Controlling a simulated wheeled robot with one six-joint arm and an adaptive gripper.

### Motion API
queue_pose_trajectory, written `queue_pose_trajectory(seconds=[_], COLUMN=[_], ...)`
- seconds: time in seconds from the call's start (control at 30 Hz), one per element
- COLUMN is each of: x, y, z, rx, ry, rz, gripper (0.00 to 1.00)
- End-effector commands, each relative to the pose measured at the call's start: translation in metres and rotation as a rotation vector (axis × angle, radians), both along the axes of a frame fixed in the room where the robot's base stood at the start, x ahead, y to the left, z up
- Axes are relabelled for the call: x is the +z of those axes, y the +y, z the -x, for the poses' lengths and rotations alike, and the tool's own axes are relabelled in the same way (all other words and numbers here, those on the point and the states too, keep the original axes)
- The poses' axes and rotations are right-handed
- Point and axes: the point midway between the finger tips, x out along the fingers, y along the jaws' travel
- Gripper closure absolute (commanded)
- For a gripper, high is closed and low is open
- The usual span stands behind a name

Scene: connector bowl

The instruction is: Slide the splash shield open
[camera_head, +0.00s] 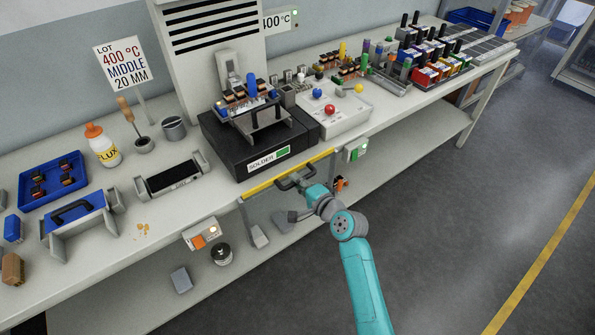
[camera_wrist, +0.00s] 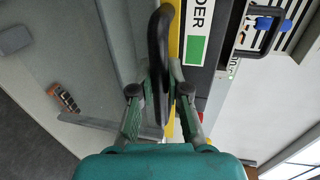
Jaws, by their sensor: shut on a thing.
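The splash shield shows as a clear panel with a yellow top edge (camera_head: 262,185) in front of the black solder unit (camera_head: 225,150), at the bench's front edge. Its see-through pane seems to hang below the yellow edge. A black bar handle (camera_head: 291,180) sits on the shield's front; in the wrist view the handle (camera_wrist: 158,40) runs between my fingers, beside the yellow edge (camera_wrist: 174,35). My gripper (camera_head: 305,187) is shut on this handle, and its fingers also show in the wrist view (camera_wrist: 160,88).
A solder fixture (camera_head: 255,110) stands on the unit, with a grey button box (camera_head: 335,110) to its right. A white switch box (camera_head: 202,233) and a green-lit box (camera_head: 356,150) hang at the bench front. A lower shelf (camera_head: 130,290) runs beneath. The floor at right is clear.

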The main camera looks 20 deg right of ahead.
Motion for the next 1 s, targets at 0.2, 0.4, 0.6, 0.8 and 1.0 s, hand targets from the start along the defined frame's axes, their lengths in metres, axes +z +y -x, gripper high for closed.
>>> queue_pose_trajectory(seconds=[0.2, 0.4, 0.6, 0.8, 1.0], x=[-0.0068, -0.0063, -0.0057, -0.0053, -0.0033], y=[0.0003, 0.0003, 0.0003, 0.0002, -0.0035], z=[0.0003, 0.0002, 0.0001, 0.0000, 0.0098], rx=[0.001, 0.001, 0.001, 0.001, 0.000], ry=[0.002, 0.001, 0.001, 0.000, -0.001], rz=[-0.001, 0.000, 0.000, 0.000, 0.000], gripper=[1.00, 1.00, 0.59, 0.59, 0.59])
